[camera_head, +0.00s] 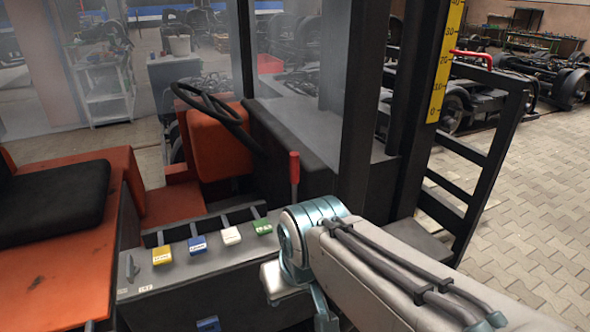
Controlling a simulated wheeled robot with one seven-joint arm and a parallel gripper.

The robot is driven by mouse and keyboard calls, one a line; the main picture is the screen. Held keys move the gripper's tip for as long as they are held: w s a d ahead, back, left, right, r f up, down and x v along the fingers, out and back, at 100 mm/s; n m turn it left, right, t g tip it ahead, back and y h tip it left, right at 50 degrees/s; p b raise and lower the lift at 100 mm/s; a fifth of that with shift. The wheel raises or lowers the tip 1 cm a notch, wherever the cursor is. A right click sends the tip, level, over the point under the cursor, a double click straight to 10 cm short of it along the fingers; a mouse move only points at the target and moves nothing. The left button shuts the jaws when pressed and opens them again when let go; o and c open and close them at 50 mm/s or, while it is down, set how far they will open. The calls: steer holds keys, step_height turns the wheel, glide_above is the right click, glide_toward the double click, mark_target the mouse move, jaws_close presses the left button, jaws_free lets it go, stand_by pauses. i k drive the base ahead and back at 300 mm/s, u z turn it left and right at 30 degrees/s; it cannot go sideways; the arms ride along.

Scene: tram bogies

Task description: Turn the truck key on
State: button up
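The truck is an orange and black forklift. Its grey control panel (205,252) is at the lower middle. A small grey upright piece, which looks like the key (130,267), stands at the panel's left end, with small white labels in front of it. It appears upright, but I cannot read the labels well enough to tell its setting. My arm comes in from the lower right and bends at a teal joint right of the panel. My gripper is not visible; the arm beyond the joint drops out of sight.
Yellow (162,255), blue (197,244), white (231,235) and green (262,226) lever knobs stand between the key and my arm. A red-handled lever (294,170) rises behind them. The black seat (50,200) is at left, the steering wheel (210,105) behind. Paved floor is open at right.

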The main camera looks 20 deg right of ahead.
mark_target(132, 269)
steer(key=z, duration=0.2)
steer(key=k, duration=0.4)
steer(key=u, duration=1.05)
steer(key=i, duration=1.3)
steer(key=z, duration=0.7)
